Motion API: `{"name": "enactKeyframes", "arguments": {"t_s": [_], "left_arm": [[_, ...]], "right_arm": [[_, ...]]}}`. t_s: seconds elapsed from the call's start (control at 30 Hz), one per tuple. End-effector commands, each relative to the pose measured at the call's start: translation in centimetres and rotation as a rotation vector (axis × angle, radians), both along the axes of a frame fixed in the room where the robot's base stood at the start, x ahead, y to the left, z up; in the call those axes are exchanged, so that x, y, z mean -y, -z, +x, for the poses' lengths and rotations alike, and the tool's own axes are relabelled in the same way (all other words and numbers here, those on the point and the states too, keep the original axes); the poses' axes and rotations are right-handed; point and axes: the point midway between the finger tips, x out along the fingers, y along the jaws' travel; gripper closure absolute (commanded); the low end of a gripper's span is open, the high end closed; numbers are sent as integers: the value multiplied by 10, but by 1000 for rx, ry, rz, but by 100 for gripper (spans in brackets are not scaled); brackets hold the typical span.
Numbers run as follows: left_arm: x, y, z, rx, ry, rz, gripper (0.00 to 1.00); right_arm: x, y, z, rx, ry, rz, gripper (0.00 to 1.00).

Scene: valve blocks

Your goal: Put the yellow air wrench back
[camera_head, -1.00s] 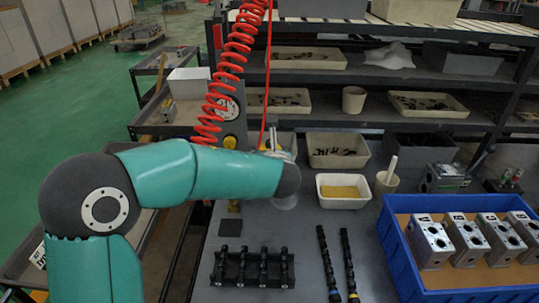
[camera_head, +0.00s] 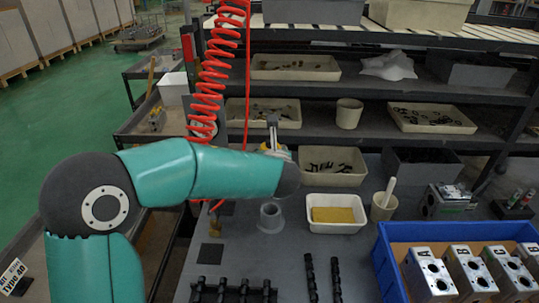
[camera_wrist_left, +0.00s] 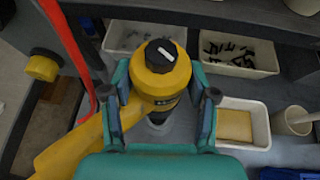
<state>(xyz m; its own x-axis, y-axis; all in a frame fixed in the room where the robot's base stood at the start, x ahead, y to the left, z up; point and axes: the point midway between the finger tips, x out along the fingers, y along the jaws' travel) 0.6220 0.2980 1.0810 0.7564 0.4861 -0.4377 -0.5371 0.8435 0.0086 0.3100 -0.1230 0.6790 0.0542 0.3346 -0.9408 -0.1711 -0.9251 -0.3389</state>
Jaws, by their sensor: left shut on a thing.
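The yellow air wrench (camera_wrist_left: 157,82) has a black cap with a white mark on top and a yellow handle running to the lower left in the left wrist view. My left gripper (camera_wrist_left: 165,95) is shut on its body, one finger on each side. In the head view my left wrist hides most of the gripper and wrench. A grey round holder (camera_head: 270,216) stands on the bench just below and left of my wrist. The wrench is apart from it there. My right gripper is not in view.
A red coiled hose (camera_head: 213,75) hangs left of the wrist. A white tray with a yellow sponge (camera_head: 335,214), a beige parts bin (camera_head: 331,165) and a cup (camera_head: 384,206) stand to the right. A blue crate (camera_head: 386,262) of metal blocks is at the right front.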

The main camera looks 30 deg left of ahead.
Motion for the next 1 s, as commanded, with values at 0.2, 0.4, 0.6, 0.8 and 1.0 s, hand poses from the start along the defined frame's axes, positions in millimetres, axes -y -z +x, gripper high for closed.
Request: {"name": "enactKeyframes", "arguments": {"t_s": [0.2, 0.4, 0.6, 0.8, 1.0], "left_arm": [[1, 0, 1, 5, 5, 2, 98], [1, 13, 1, 5, 4, 2, 98], [1, 29, 1, 5, 4, 1, 98], [0, 41, 0, 5, 2, 2, 98], [-1, 44, 0, 5, 1, 2, 98]], "right_arm": [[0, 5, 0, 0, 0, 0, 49], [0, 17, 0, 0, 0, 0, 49], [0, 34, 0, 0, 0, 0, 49], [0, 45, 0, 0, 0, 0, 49], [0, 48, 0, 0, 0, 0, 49]]}}
